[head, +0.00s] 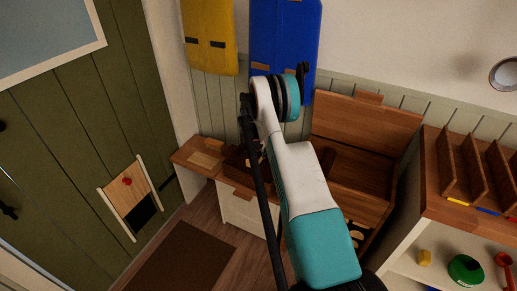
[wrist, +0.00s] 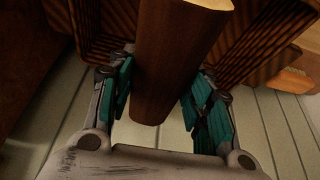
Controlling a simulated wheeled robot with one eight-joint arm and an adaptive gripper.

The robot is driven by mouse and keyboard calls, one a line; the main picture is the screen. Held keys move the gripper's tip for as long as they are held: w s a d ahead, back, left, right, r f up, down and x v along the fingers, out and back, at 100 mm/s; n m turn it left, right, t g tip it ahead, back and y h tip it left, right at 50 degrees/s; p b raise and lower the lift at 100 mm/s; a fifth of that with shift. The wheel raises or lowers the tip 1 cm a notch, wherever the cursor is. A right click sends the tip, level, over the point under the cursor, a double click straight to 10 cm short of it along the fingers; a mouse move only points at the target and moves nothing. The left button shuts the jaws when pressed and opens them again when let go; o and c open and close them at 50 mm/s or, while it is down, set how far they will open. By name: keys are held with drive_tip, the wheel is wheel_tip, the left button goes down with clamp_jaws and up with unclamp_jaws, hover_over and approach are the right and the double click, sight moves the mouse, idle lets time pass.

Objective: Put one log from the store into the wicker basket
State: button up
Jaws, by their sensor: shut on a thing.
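My gripper (wrist: 165,72) is shut on a brown log (wrist: 176,60) with a pale cut end, its teal-padded fingers on either side of it. The striped brown walls of what looks like the wicker basket (wrist: 262,45) show beyond and on both sides of the log in the wrist view. I cannot tell whether the log touches it or how far it is inside. In the head view a dark brown box shape, likely this basket (head: 237,163), is partly hidden behind my arm. My gripper and the log cannot be made out there. Pale round ends, perhaps stored logs (head: 355,236), show low under the wooden bench.
The wooden bench (head: 368,122) stands right of my arm. A shelf unit (head: 436,197) with dividers and small coloured objects is at the far right. A green door (head: 70,130) is on the left. A dark mat (head: 180,260) lies on open floor.

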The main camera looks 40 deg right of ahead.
drive_tip(key=shift+f, duration=0.15)
drive_tip(key=o, duration=1.4)
drive_tip(key=v, duration=1.2)
drive_tip(key=shift+a, duration=0.1)
